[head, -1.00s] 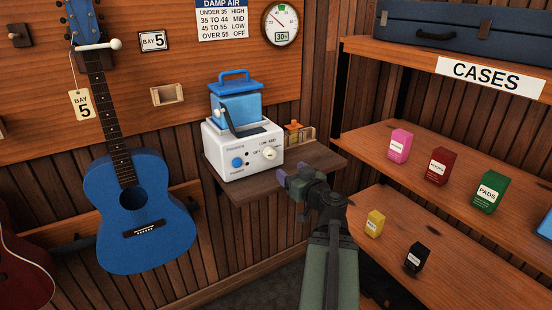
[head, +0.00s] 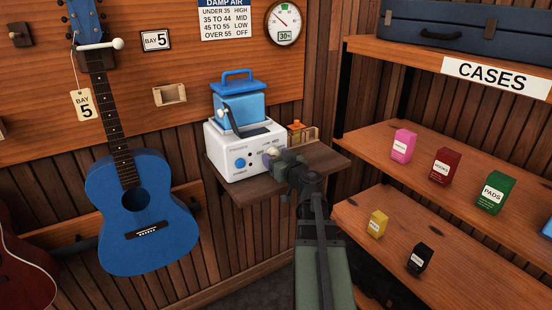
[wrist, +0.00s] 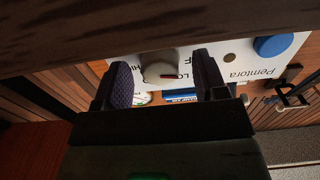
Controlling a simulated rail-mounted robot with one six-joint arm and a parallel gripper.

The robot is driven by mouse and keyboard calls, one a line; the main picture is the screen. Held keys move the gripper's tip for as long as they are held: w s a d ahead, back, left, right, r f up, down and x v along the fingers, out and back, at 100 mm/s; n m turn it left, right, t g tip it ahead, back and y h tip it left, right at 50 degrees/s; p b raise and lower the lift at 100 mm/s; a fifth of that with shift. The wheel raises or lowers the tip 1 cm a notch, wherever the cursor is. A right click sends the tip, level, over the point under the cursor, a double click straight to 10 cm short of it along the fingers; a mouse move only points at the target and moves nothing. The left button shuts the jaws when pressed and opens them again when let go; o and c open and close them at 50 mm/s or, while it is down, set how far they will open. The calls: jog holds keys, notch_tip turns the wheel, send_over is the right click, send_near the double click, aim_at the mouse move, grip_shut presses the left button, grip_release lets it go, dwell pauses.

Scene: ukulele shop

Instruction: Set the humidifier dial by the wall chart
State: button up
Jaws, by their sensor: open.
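The white humidifier (head: 228,160) stands on a small wall shelf, its blue tank on top. Its pale dial (wrist: 159,66) sits between my two fingers in the wrist view, with space on both sides. A dark reddish mark on the dial points right in that view, near partly hidden lettering; I cannot tell the exact setting. The wall chart (head: 227,20) reads under 35 HIGH, 35 to 44 MID, 45 to 55 LOW, over 55 OFF. The round gauge (head: 284,22) reads 30%.
A blue button (head: 240,163) is left of the dial. A small box with an orange-topped item (head: 301,132) stands beside the humidifier. The wooden shelf (head: 270,179) is narrow. A blue ukulele (head: 145,215) hangs at left; shelves with small boxes stand at right.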

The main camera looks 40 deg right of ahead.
jog(key=c, duration=0.9)
